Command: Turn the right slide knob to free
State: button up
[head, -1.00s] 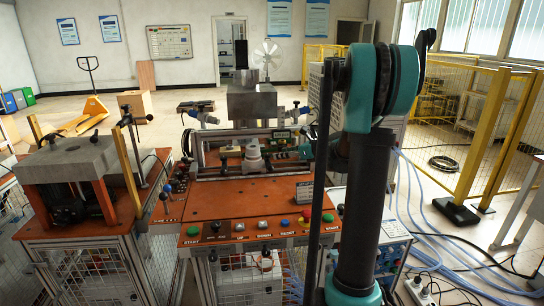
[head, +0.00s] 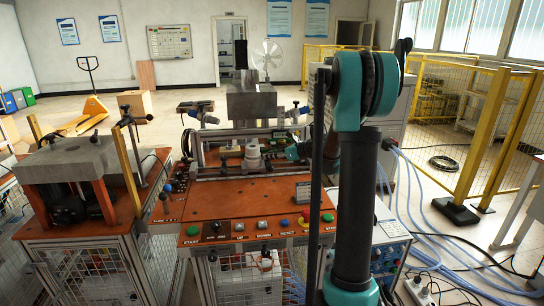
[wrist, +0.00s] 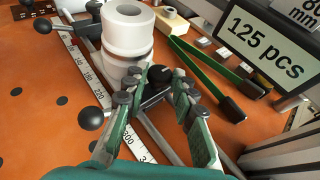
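My gripper (wrist: 160,78) has its green-padded fingers spread apart in the wrist view. A black ball knob (wrist: 158,74) on a dark lever shows in the gap between the fingertips; I cannot tell whether either finger touches it. It looks like the right slide knob, beside the ruled rail (wrist: 88,75). Another black ball knob (wrist: 90,118) on a metal rod is left of the fingers, and a further one (wrist: 42,25) is at the upper left. In the head view my gripper (head: 293,152) is just right of the white cylinder; the knob is too small to make out.
A white hollow cylinder (wrist: 128,30) stands just beyond the fingertips. Green-handled tongs (wrist: 215,75) lie to the right, near a display reading 125 pcs (wrist: 265,42).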

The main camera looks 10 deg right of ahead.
grip_shut()
jog(key=shift+w+d+n+g+y, duration=0.2)
jog(key=shift+n+g+y, duration=0.6)
jog(key=shift+n+g, duration=0.15)
jog(key=shift+w+d+n+g+y, duration=0.15)
jog(key=shift+n+g+y, duration=0.3)
jog(key=shift+n+g, duration=0.55)
jog(key=shift+w+a+n+g+y, duration=0.15)
jog(key=shift+n+g+y, duration=0.3)
jog(key=shift+n+g, duration=0.5)
jog(key=shift+d+g, duration=0.1)
jog(key=shift+g, duration=0.2)
jog(key=o, duration=0.6)
grip_release()
jog(key=shift+o, duration=0.2)
